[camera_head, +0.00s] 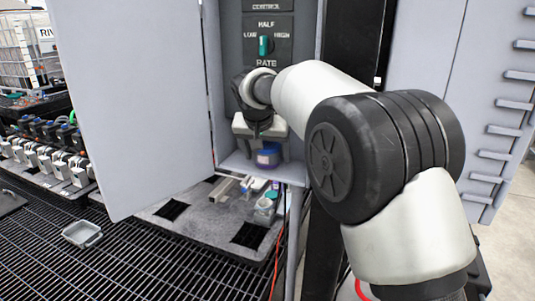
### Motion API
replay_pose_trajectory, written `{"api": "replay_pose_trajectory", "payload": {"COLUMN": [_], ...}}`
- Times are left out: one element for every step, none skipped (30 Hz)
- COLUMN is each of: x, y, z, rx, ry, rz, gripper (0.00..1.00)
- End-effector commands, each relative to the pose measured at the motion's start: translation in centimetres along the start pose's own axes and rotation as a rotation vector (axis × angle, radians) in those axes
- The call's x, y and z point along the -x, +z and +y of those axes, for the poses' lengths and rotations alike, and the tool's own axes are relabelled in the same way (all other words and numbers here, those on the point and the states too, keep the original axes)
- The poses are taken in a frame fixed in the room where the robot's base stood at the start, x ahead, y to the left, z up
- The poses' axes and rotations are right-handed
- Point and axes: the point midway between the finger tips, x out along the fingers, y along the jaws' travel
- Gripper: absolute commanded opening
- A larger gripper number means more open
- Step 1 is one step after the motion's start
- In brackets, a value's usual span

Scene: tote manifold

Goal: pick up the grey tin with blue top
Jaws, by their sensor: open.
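My gripper (262,136) is inside the open cabinet, in front of its back wall and below the RATE dial. It is open, but its fingertips are small and partly hidden by its own body. A small round blue container (268,156) with a pale label stands on the cabinet's shelf, just below my gripper. It is apart from the jaws or only near them; I cannot tell which. A greyish container with a blue-green top (265,204) is on the grey mat below the shelf. I cannot tell for sure which of these two is the tin.
The cabinet door (130,100) stands open at left, and the cabinet's side wall is close to my arm at right. Several small items lie on the grey mat (180,213). A grey tray (82,235) sits on the black grating. A red cable hangs near the mat.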

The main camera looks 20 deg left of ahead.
Motion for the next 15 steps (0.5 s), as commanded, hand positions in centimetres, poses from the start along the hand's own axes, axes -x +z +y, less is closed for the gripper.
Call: {"api": "replay_pose_trajectory", "payload": {"x": [0.05,0.05,0.06,0.06,0.07,0.07,0.08,0.08,0.08,0.09,0.09,0.13,0.13,0.13,0.13], "y": [-0.03,-0.03,-0.03,-0.03,-0.03,-0.03,-0.03,-0.03,-0.03,-0.03,-0.03,-0.07,-0.07,-0.07,-0.07], "z": [0.00,0.00,0.00,0.00,0.00,0.00,0.00,0.00,0.00,0.00,0.00,0.00,0.00,0.00,0.00], "rx": [0.000,0.000,0.000,0.000,0.000,0.000,0.000,0.000,0.000,0.000,0.000,0.000,0.000,0.000,0.000], "ry": [0.000,0.000,0.000,0.000,0.000,0.000,0.000,0.000,0.000,0.000,0.000,-0.001,-0.001,-0.001,-0.001], "rz": [0.001,0.001,0.001,0.001,0.001,0.001,0.001,0.001,0.001,0.001,0.001,0.002,0.002,0.002,0.002], "gripper": [0.75,0.75,0.75,0.70,0.65,0.59,0.54,0.48,0.42,0.37,0.32,0.29,0.29,0.29,0.29]}}
